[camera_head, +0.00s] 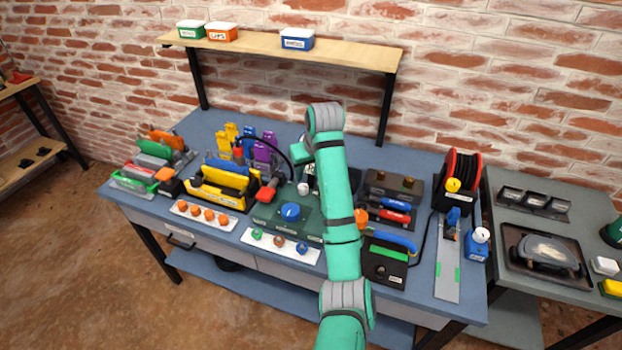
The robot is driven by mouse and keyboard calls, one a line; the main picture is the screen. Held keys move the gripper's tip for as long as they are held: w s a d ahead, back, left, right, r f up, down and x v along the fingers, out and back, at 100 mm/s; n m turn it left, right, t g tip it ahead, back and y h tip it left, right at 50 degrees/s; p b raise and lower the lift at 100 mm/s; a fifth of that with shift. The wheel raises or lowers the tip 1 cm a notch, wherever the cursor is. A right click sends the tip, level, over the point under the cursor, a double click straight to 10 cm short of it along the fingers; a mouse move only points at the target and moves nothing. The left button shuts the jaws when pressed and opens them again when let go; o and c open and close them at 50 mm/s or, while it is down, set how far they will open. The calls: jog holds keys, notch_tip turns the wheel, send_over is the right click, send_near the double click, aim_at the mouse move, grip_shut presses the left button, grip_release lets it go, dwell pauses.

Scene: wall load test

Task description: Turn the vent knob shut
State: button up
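Several knobs show, and I cannot tell which is the vent knob. A round blue knob (290,212) sits on top of a dark green box (268,218) at the middle of the bench. An orange knob (361,217) shows at the right edge of my arm. A yellow knob (453,185) is on the front of a black and red reel (461,170). A white knob (481,235) tops a small blue box (475,248). My green arm rises through the middle and bends over the bench. My gripper is not clearly visible; my arm seems to hide it.
The blue-grey bench (160,208) is crowded with tool racks, holders and boxes. A strip of orange knobs (209,215) lies at the front left. A wooden shelf (345,53) with small labelled boxes overhangs the back. A second bench (500,180) stands at right.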

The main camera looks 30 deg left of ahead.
aim_at(304, 187)
jog(key=x, duration=1)
jog(key=shift+w+a+f, duration=0.1)
jog(key=shift+w+f, duration=0.05)
jog(key=shift+f, duration=0.1)
jog(key=c, duration=0.8)
